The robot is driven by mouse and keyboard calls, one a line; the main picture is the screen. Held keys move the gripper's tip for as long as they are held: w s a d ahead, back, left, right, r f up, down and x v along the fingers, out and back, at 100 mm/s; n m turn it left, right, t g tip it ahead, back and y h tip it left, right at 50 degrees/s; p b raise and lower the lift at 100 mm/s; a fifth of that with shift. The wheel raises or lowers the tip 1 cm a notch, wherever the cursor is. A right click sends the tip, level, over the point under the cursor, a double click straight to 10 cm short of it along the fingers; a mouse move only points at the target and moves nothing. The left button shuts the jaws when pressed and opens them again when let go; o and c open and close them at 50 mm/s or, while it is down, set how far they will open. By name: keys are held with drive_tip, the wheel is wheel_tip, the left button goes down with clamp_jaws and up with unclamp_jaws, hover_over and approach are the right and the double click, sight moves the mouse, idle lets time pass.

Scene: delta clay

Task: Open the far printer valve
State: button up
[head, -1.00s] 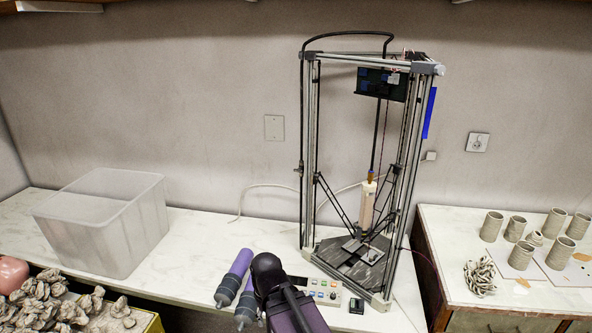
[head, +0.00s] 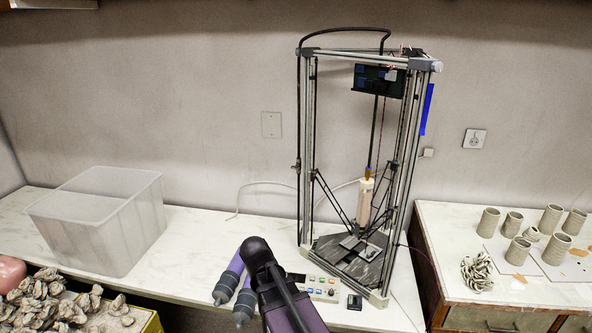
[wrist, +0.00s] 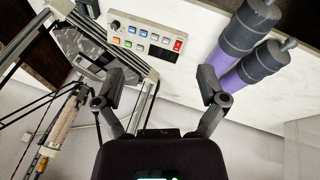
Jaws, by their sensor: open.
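The delta clay printer (head: 307,120) stands on the white counter, with a black hose running over its top and down its left post. A small dark fitting (head: 297,167) sits on that hose at mid-height; I cannot tell for sure that it is the valve or how its handle stands. My gripper (wrist: 160,88) shows in the wrist view with its two fingers spread wide and nothing between them. In the head view my arm hides it. The wrist view also shows the printer's frame (wrist: 142,70) on the left and its pale clay tube (wrist: 62,122).
A control panel (head: 318,287) with coloured buttons lies at the printer's front; it also shows in the wrist view (wrist: 148,40). Two purple, grey-capped cylinders (head: 228,284) lie beside my arm. A clear bin (head: 95,225) stands left. Clay cups (head: 488,221) stand right.

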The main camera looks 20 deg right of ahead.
drive_tip(key=w+d+r+m+t+h, duration=0.2)
drive_tip(key=w+d+r+h, duration=0.15)
drive_tip(key=w, duration=0.35)
drive_tip(key=w+d+r+m+t+h, duration=0.1)
drive_tip(key=w+d+r+m+h, duration=0.25)
drive_tip(key=w, duration=0.25)
drive_tip(key=m+t+h, duration=0.2)
drive_tip(key=t+h, duration=0.2)
drive_tip(key=t, duration=0.2)
approach(296, 168)
drive_tip(key=shift+n, duration=0.25)
drive_tip(key=v, duration=0.4)
drive_tip(key=shift+w+a+p, duration=0.1)
drive_tip(key=shift+a+p, duration=0.05)
drive_tip(key=shift+p, duration=0.15)
drive_tip(key=shift+w, duration=0.1)
drive_tip(key=x, duration=1.3)
drive_tip(key=shift+w+d+f, duration=0.2)
drive_tip(key=shift+d, duration=0.1)
